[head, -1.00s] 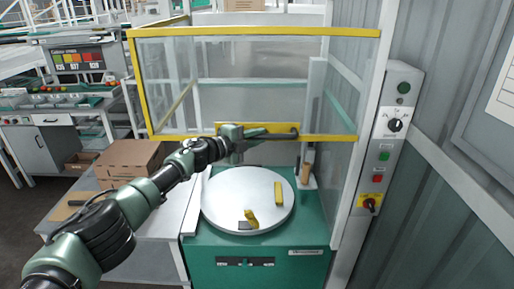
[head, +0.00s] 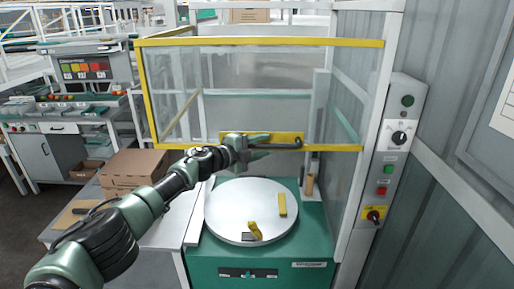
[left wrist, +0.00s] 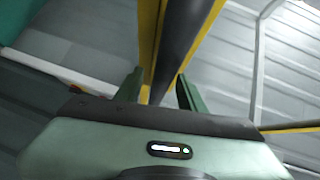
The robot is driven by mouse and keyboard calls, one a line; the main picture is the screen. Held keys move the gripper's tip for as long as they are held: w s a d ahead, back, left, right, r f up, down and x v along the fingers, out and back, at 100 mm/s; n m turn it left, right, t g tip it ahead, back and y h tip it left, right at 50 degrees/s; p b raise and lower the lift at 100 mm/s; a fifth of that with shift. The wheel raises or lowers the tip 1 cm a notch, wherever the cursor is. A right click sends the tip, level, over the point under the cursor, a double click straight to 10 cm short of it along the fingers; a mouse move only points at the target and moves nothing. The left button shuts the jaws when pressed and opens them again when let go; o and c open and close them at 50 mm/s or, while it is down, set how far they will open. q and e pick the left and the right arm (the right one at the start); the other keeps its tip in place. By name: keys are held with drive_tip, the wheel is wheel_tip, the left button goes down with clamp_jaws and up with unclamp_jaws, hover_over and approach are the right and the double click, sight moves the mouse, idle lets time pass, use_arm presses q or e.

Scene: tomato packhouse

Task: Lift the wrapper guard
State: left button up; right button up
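The wrapper guard is a clear panel in a yellow frame (head: 260,43), and it hangs above the round turntable (head: 225,222). A dark handle bar (head: 284,146) runs along a yellow plate on its lower edge. My left gripper (head: 258,148) is at the left part of this handle. In the left wrist view, the two green fingers (left wrist: 158,92) stand apart. The dark bar (left wrist: 187,40) runs between or just beyond them, with gaps showing, so I see no firm grip. My right gripper is not in view.
A control panel (head: 403,125) with buttons and a red-yellow switch is on the post at right. Two yellow items (head: 282,204) lie on the turntable. A cardboard box (head: 133,168) stands on the side table at left. A grey wall closes off the right.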

use_arm(q)
drive_tip(key=shift+s+a+r, duration=0.15)
drive_tip(key=shift+s+a, duration=0.2)
drive_tip(key=shift+a, duration=0.15)
drive_tip(key=f+v, duration=0.1)
drive_tip(key=v, duration=0.5)
drive_tip(key=shift+s+r, duration=0.3)
drive_tip(key=shift+r, duration=0.2)
